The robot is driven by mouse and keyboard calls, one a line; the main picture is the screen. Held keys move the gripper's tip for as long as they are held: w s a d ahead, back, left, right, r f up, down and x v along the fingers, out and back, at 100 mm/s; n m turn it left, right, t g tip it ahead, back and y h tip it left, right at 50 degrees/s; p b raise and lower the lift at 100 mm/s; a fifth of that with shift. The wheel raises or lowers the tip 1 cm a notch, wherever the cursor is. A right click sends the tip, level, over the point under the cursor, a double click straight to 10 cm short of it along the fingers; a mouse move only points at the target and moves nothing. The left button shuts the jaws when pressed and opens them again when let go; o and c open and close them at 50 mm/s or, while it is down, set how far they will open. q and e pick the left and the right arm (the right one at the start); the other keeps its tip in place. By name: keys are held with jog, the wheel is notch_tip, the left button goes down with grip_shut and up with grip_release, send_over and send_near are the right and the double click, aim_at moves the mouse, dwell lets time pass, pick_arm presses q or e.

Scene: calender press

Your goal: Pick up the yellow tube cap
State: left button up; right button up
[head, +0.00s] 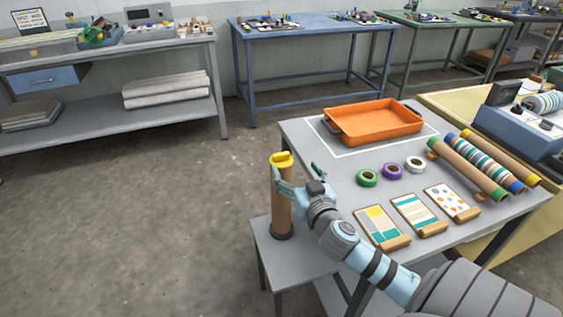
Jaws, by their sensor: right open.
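The yellow tube cap (281,159) sits on the top end of an upright brown cardboard tube (283,212). The tube stands in a dark base on a low grey side table (295,260). My left gripper is not in view.
The main table holds an orange tray (372,121), green, purple and white tape rolls, several pattern cards and a rack of capped tubes (480,166). A blue machine (515,125) stands at the right. Open floor (130,230) lies left of the side table.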

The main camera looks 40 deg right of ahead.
aim_at(282, 155)
jog(key=x, duration=1)
jog(key=shift+w+a+f+b, duration=0.2)
jog(key=shift+a+f+b, duration=0.1)
jog(key=shift+f, duration=0.1)
jog(key=shift+s, duration=0.1)
jog(key=c, duration=1.2)
